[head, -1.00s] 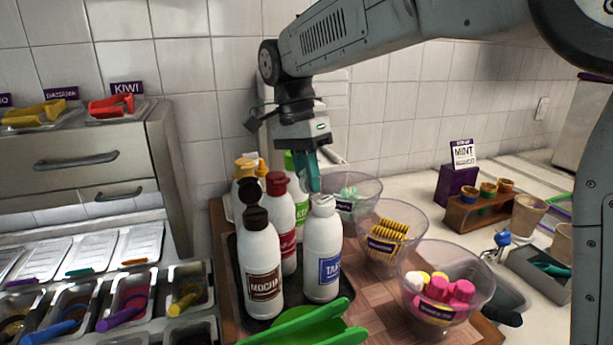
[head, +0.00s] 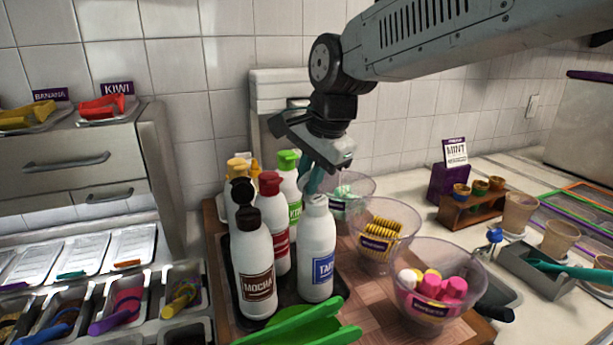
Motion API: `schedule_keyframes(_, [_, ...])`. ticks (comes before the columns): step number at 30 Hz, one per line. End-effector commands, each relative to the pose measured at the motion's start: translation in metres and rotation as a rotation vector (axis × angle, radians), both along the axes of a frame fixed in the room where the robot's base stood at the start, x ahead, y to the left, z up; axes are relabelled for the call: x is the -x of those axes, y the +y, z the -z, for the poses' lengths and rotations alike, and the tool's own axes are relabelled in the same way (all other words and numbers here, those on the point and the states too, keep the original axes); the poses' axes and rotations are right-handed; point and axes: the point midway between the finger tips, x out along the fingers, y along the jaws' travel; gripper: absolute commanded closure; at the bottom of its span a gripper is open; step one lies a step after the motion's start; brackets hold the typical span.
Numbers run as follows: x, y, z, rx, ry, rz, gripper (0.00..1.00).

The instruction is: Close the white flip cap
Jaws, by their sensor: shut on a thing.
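A white bottle (head: 319,240) with a blue label stands upright on a dark tray (head: 330,305) in the head view. Its white flip cap (head: 317,201) is on top, partly behind the fingertips. My gripper (head: 311,188) is tilted, with its teal fingers pointing down at the back of this cap. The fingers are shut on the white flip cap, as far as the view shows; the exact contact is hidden. I cannot tell the lid's angle.
A brown-capped Mocha bottle (head: 255,270), a red-capped bottle (head: 275,225) and a green-capped bottle (head: 289,180) stand close by on the left. Clear bowls, including the yellow-filled bowl (head: 390,269), stand on the right. Green tongs (head: 305,325) lie in front.

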Motion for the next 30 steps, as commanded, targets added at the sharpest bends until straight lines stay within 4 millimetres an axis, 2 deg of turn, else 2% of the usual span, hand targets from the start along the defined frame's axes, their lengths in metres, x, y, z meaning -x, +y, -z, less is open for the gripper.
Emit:
schedule_keyframes(14, [0.0, -0.001, 0.0, -0.013, -0.017, 0.0, 1.0])
schedule_keyframes(15, [0.0, -0.001, 0.0, -0.013, -0.017, 0.0, 0.82])
schedule_keyframes(17, [0.0, -0.001, 0.0, -0.012, -0.016, 0.0, 0.66])
schedule_keyframes(18, [0.0, -0.001, 0.0, -0.012, -0.016, 0.0, 0.63])
schedule_keyframes(26, [0.001, -0.001, -0.001, -0.013, -0.016, 0.0, 0.63])
schedule_keyframes(30, [0.004, -0.003, -0.013, -0.013, -0.018, 0.0, 0.63])
